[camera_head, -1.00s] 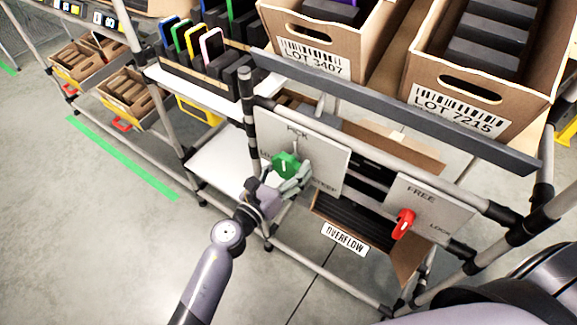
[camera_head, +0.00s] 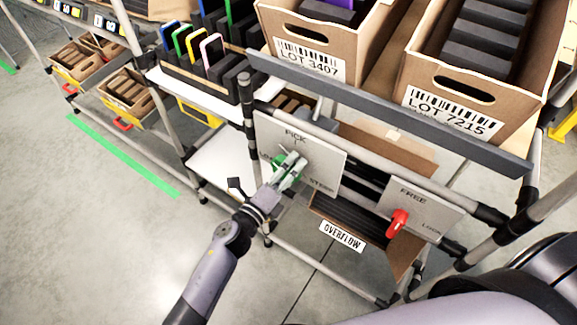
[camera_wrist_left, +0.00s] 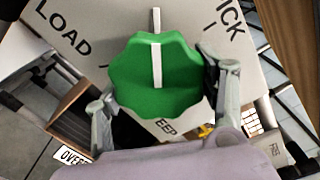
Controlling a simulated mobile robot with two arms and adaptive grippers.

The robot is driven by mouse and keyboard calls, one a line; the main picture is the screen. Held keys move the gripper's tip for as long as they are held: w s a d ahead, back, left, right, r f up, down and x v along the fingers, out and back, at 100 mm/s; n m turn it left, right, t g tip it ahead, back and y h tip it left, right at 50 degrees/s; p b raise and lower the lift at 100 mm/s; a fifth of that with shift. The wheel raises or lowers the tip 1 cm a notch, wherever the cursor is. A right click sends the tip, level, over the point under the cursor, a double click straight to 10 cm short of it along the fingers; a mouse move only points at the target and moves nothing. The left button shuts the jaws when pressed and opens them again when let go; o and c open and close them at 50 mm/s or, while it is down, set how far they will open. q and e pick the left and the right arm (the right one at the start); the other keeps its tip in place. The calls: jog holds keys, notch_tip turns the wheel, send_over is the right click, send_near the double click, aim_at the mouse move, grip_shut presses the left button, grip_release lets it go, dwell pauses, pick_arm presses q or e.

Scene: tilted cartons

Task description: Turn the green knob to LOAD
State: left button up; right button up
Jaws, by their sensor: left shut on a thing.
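The green knob (camera_wrist_left: 160,80) sits on a grey plate (camera_head: 323,170) marked PICK, LOAD and a third word ending in EEP. In the left wrist view its white pointer line aims between LOAD and PICK. My left gripper (camera_head: 290,167) is shut on the knob, with a finger on each side in the left wrist view. In the head view the fingers cover much of the knob and part of the LOAD label. My right gripper is not in view.
A second plate (camera_head: 432,207) marked FREE and LOCK carries a red handle (camera_head: 398,222) to the right. An OVERFLOW label (camera_head: 342,236) hangs below. Cartons LOT 3407 (camera_head: 305,62) and LOT 7215 (camera_head: 450,110) stand above, behind a dark rail (camera_head: 390,113). Open floor lies left.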

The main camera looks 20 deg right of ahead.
pick_arm(q)
jog(key=n, duration=0.2)
jog(key=n+p, duration=0.2)
jog(key=n, duration=0.1)
jog(key=shift+r+n, duration=0.25)
jog(key=shift+n, duration=0.05)
jog(key=n+p, duration=0.1)
jog(key=n, duration=0.3)
jog(key=shift+r+n, duration=0.1)
jog(key=shift+n, duration=0.2)
jog(key=n+p, duration=0.1)
jog(key=n, duration=0.3)
jog(key=shift+w+a+p, duration=0.1)
jog(key=shift+p, duration=0.25)
jog(key=shift+n+p, duration=0.35)
jog(key=shift+n, duration=1.85)
jog(key=o, duration=1.2)
jog(key=shift+r, duration=0.1)
jog(key=shift+c, duration=0.2)
